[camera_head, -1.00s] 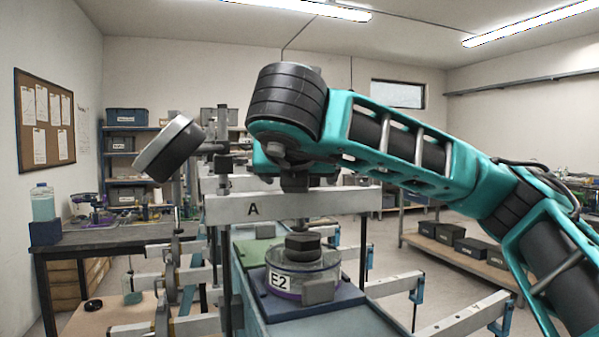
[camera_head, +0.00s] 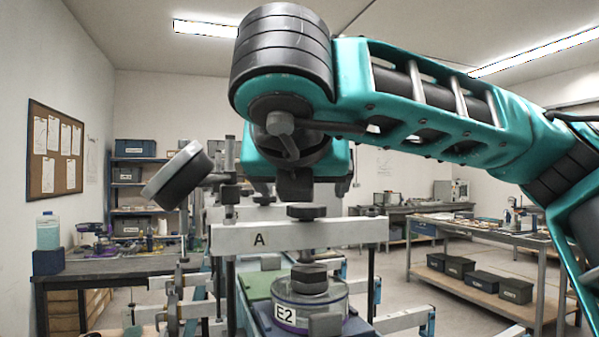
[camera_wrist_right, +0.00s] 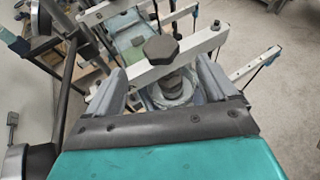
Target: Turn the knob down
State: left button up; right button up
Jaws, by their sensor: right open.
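A white crossbar marked A (camera_head: 340,234) has a dark knob (camera_head: 307,211) on top. A dark spindle with a nut (camera_head: 309,278) shows below the bar, above a round clear-walled part marked E2 (camera_head: 325,303). In the right wrist view a dark hexagonal knob (camera_wrist_right: 161,50) stands above the bar (camera_wrist_right: 205,43), beyond the fingers. My right gripper (camera_wrist_right: 160,88) is open, its fingers apart on either side of the spindle area, holding nothing. In the head view my right arm (camera_head: 430,100) hides most of that gripper. My left gripper is not in view.
More rods and bars stand at lower left. A workbench (camera_head: 100,265) with a bottle (camera_head: 48,232) is at left; a table (camera_head: 470,237) over dark bins is at right.

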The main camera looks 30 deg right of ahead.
jog(key=shift+b+v, duration=0.3)
jog(key=shift+v, duration=1.95)
